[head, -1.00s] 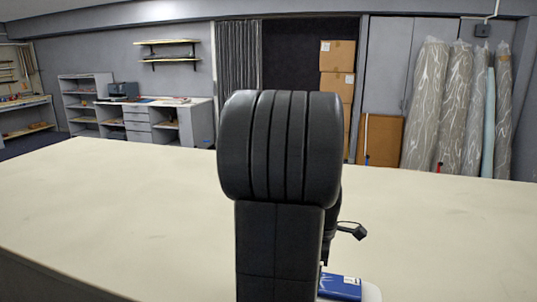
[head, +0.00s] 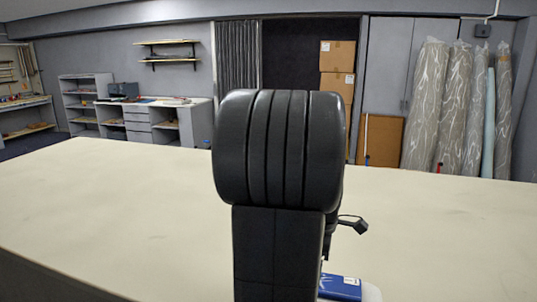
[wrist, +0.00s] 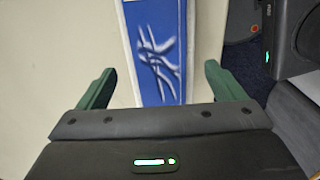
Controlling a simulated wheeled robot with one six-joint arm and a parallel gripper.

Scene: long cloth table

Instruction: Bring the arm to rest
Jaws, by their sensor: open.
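My gripper shows in the wrist view (wrist: 158,85), with its two green fingers spread wide and nothing between them that it grips. A blue box with a white picture of pliers (wrist: 158,50) lies beyond the fingertips, in line with the gap. In the head view the same blue box (head: 340,287) shows at the bottom, just right of my arm, on a pale rounded surface. My arm stands tall in the middle of the head view and hides part of the table. My gripper is mostly hidden behind it there.
The long cream table (head: 110,215) is bare to the left and right of my arm. Beyond it stand grey shelves and drawers (head: 140,122), cardboard boxes (head: 337,57) and wrapped rolls (head: 425,105) against the back wall.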

